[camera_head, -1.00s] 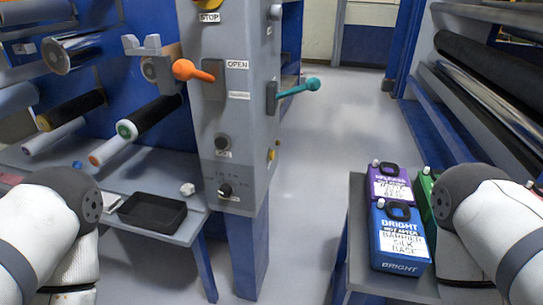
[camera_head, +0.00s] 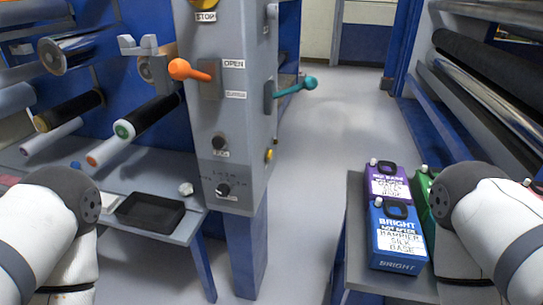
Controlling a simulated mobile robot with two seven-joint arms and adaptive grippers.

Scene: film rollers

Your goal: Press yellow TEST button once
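A small yellow button (camera_head: 269,155) sits low on the right side face of the grey control box (camera_head: 235,110). Its label cannot be read from here. A yellow part (camera_head: 203,4) with a STOP label (camera_head: 205,17) below it is cut by the top edge on the front face. My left arm comes in at the lower left and my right arm at the lower right. Neither gripper shows in the view. Both arms are well apart from the control box.
An orange-knobbed lever (camera_head: 180,69) and a teal-knobbed lever (camera_head: 309,82) stick out from the box. A black tray (camera_head: 150,213) lies on the left shelf. Blue (camera_head: 397,240) and purple (camera_head: 387,181) containers stand on the right bench. The floor between is clear.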

